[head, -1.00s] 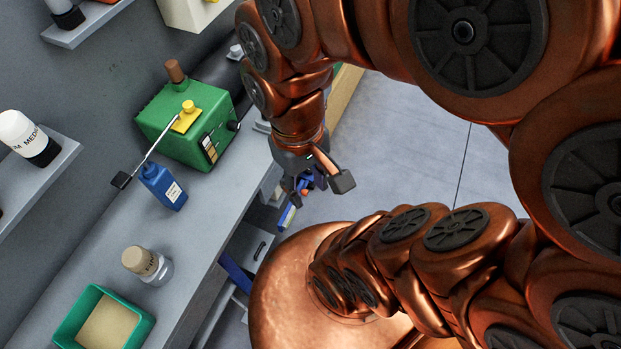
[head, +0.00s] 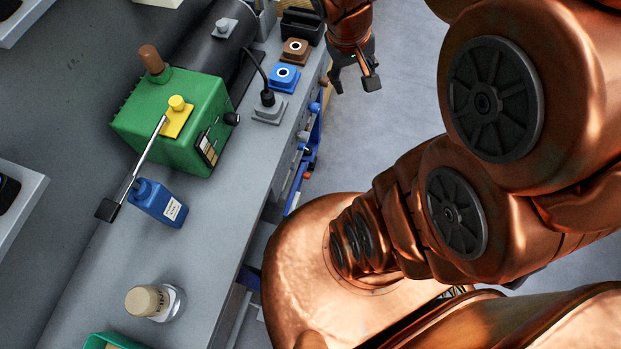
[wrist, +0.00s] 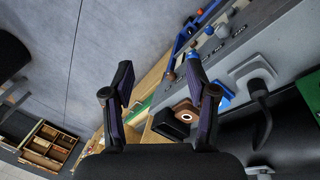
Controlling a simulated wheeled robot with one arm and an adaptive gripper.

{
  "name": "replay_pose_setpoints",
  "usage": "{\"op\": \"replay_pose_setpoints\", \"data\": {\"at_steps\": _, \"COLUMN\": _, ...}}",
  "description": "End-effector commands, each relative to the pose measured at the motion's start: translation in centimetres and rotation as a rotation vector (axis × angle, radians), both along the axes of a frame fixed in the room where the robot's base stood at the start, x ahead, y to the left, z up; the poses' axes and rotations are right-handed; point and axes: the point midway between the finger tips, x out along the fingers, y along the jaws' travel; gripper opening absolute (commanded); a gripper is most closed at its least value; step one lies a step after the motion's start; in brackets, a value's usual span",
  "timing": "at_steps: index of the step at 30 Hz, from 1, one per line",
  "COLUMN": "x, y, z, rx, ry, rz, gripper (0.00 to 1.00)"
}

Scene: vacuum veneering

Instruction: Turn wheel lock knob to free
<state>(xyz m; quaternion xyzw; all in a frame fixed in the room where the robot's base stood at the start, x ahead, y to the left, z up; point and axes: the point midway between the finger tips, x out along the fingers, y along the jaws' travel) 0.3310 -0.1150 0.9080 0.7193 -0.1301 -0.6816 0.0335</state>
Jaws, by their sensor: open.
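I cannot tell for sure which part is the wheel lock knob. Candidates show in the head view: small knobs along the bench's front edge, a black knob (head: 232,118) on the green machine (head: 185,125), and a yellow knob (head: 177,104) with a long lever on top. My gripper (head: 354,86) is open and empty, beyond the bench's front edge at its far end. In the wrist view my gripper (wrist: 160,66) has its two fingers apart with nothing between them. Small knobs on the bench front (wrist: 222,30) lie to the right of the fingers.
A brown block (head: 295,50) and a blue block (head: 284,77) with round tops sit on the grey bench (head: 225,225), beside a grey base with a black cable. Floor beside the bench is open.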

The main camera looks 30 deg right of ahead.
Motion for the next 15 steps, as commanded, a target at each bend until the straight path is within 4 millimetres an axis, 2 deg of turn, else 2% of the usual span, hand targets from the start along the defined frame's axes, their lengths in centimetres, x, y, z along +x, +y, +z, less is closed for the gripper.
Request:
{"op": "replay_pose_setpoints", "data": {"at_steps": 1, "x": 1.4, "y": -1.5, "z": -2.3, "rx": -0.022, "ry": -0.013, "rz": -0.011, "gripper": 0.58}}
{"op": "replay_pose_setpoints", "data": {"at_steps": 8, "x": 8.3, "y": -8.1, "z": -8.1, "rx": -0.114, "ry": -0.125, "rz": -0.009, "gripper": 0.58}}
{"op": "replay_pose_setpoints", "data": {"at_steps": 15, "x": 14.2, "y": -14.0, "z": -15.4, "rx": -0.159, "ry": -0.226, "rz": 0.028, "gripper": 0.58}}
